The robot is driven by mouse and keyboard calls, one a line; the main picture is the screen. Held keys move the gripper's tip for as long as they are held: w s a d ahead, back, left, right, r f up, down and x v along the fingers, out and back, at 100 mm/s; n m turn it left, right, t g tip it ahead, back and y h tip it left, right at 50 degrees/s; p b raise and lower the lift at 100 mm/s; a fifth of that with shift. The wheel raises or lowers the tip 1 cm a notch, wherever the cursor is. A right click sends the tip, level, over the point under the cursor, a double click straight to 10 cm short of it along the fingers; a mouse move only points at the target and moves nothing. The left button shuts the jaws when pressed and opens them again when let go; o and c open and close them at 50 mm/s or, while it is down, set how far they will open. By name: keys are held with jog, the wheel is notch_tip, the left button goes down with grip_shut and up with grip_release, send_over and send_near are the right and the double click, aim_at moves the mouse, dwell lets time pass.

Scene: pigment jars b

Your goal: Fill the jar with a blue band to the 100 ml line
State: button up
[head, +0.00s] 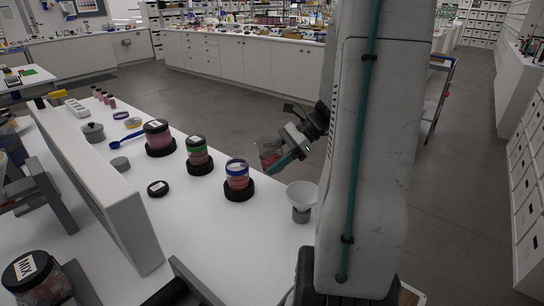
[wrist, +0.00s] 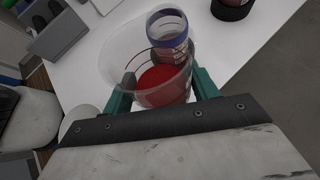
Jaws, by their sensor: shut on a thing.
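The jar with a blue band (head: 237,182) stands upright on a black round base, its top apparently without a lid. It holds pinkish-red contents; its fill line is too small to read. It also shows at the top of the wrist view (wrist: 168,42), partly behind the beaker. My gripper (head: 280,161) is shut on a clear beaker (head: 267,149), just right of and above the jar. In the wrist view the teal fingers grip the beaker (wrist: 118,55) from both sides, and red liquid (wrist: 163,84) shows in it. The beaker looks tilted; no stream is visible.
A green-banded jar (head: 196,155) and another dark-lidded jar (head: 157,138) stand left of the blue-banded one. A loose black lid (head: 157,188) lies on the white table (head: 207,235). A white funnel (head: 302,194) stands right. A MIX jar (head: 38,280) is front left.

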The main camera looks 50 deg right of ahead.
aim_at(260, 141)
jog(key=shift+w+a+f+g+h, duration=0.15)
jog(key=shift+f+g+h, duration=0.3)
jog(key=shift+f, duration=0.6)
jog(key=shift+w+a+r+g+h, duration=0.25)
jog(key=shift+r+g+h, duration=0.15)
jog(key=shift+g+h, duration=0.15)
jog(key=shift+w+a+r+g+h, duration=0.25)
jog(key=shift+r+g+h, duration=0.15)
jog(key=shift+h, duration=0.2)
jog(key=shift+a+r+g+h, duration=0.15)
jog(key=shift+r+g+h, duration=0.25)
jog(key=shift+g+h, duration=0.1)
notch_tip(260, 141, up, 2)
jog(key=g+h, duration=0.2)
jog(key=shift+m+h, duration=0.3)
jog(key=shift+m, duration=0.1)
jog(key=shift+w+r+g+h, duration=0.1)
jog(key=shift+r+g+h, duration=0.7)
jog(key=shift+g+h, duration=0.3)
jog(key=shift+w+a+r+m+g+h, duration=0.15)
jog(key=shift+r+g+h, duration=0.3)
jog(key=shift+g+h, duration=0.15)
jog(key=shift+w+a+r+m+g+h, duration=0.1)
jog(key=shift+a+r+m+g+h, duration=0.05)
jog(key=shift+r+g+h, duration=0.4)
jog(key=shift+w+a+r+g+h, duration=0.25)
jog(key=shift+r+g+h, duration=0.25)
jog(key=shift+g+h, duration=0.35)
